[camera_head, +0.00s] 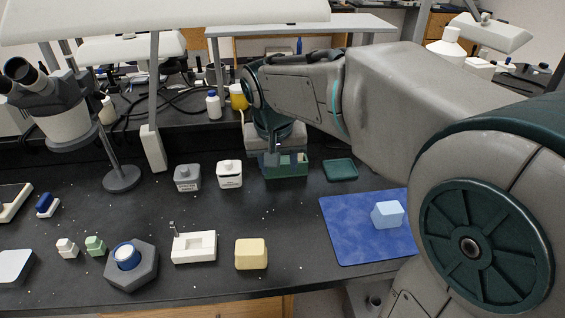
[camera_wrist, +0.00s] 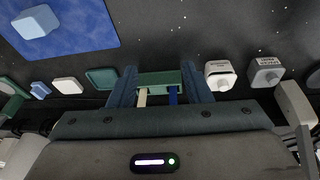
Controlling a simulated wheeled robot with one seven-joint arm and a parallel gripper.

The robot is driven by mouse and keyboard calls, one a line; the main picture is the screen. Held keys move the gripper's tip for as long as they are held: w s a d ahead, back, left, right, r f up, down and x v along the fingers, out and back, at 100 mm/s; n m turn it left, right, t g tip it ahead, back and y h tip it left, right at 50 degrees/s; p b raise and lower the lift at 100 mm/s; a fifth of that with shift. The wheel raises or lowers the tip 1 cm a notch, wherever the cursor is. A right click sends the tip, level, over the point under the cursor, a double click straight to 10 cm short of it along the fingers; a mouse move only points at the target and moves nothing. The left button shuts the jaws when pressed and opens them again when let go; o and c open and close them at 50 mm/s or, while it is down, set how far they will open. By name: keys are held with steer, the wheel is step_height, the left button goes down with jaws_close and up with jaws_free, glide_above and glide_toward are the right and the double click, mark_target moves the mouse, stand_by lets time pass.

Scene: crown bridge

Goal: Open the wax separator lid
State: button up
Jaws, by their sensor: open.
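Two small lidded jars stand side by side at the back middle of the bench. One is white (camera_head: 229,176) with a white cap; the other is grey (camera_head: 187,179) with a pale cap. Both caps look seated. The labels are too small to read, so I cannot tell which is the wax separator. In the wrist view the white jar (camera_wrist: 220,79) and grey jar (camera_wrist: 265,77) lie right of my fingers. My gripper (camera_head: 273,156) is open, to the right of the white jar, above or in front of a green box (camera_head: 287,171).
The green box holds a blue and a cream strip. A green tray (camera_head: 341,170) lies right of it. A blue mat (camera_head: 345,240) bears a light-blue block (camera_head: 387,214). A microscope (camera_head: 62,115) and lamp post (camera_head: 153,150) stand left.

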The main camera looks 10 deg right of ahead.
steer(key=shift+s+d+f, duration=0.15)
steer(key=shift+s+d, duration=0.2)
steer(key=shift+s, duration=0.15)
steer(key=s+d+r+p, duration=0.2)
steer(key=s+d+p, duration=0.1)
steer(key=s+p, duration=0.2)
steer(key=s+d+r+n+y+p, duration=0.1)
steer(key=s+d+r+p, duration=0.1)
steer(key=s+p, duration=0.3)
steer(key=s+d, duration=0.1)
steer(key=s, duration=0.3)
steer(key=shift+s+r+p, duration=0.15)
steer(key=shift+s+p, duration=0.05)
steer(key=shift+p, duration=0.15)
